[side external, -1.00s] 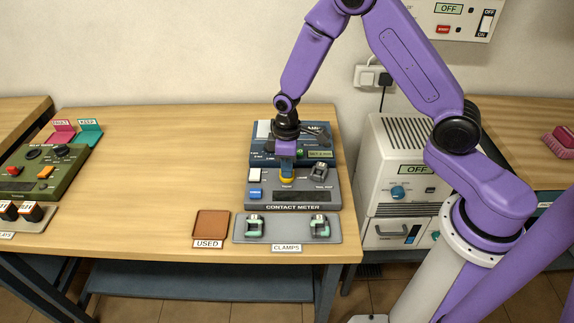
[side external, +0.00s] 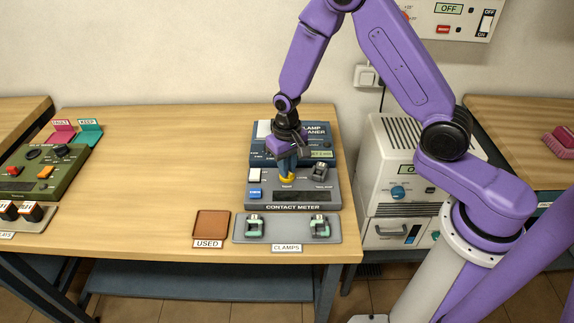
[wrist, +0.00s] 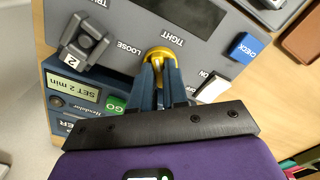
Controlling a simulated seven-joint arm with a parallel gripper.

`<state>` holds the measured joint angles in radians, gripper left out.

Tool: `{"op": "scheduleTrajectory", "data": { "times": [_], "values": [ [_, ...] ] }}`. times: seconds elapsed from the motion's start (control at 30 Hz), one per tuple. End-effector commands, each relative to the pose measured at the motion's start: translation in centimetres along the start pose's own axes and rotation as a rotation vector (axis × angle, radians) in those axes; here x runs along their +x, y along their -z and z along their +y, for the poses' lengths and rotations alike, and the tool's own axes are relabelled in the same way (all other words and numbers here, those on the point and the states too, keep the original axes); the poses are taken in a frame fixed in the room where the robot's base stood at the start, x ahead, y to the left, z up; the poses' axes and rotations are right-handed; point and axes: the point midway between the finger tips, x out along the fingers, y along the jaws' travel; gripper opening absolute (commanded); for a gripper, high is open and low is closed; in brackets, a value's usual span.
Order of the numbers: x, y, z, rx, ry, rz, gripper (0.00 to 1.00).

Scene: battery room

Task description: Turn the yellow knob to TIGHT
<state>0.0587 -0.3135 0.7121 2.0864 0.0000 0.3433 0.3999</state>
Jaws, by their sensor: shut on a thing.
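The yellow knob (side external: 287,180) sits on the front panel of the contact meter (side external: 262,207). It also shows in the wrist view (wrist: 161,53), close to the printed words LOOSE (wrist: 124,47) and TIGHT (wrist: 173,39). My gripper (side external: 287,172) points down at the panel with its blue fingers closed on the knob. In the wrist view the fingertips (wrist: 159,66) hide part of the knob, and I cannot tell which word it points to.
The clamp cleaner (side external: 262,130) stands close behind. In front lie the clamps tray (side external: 286,236) and brown USED tray (side external: 211,223).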

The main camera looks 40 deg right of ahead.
Motion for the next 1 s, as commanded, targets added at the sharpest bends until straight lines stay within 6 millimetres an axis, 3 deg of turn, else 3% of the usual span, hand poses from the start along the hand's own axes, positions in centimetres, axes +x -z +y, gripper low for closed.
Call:
{"op": "scheduleTrajectory", "data": {
  "times": [0.5,1.0],
  "values": [
    [-0.06,0.01,-0.02,0.452,0.0,0.0,0.0],
    [-0.07,0.04,0.0,0.647,0.001,0.001,0.0]
  ]
}}
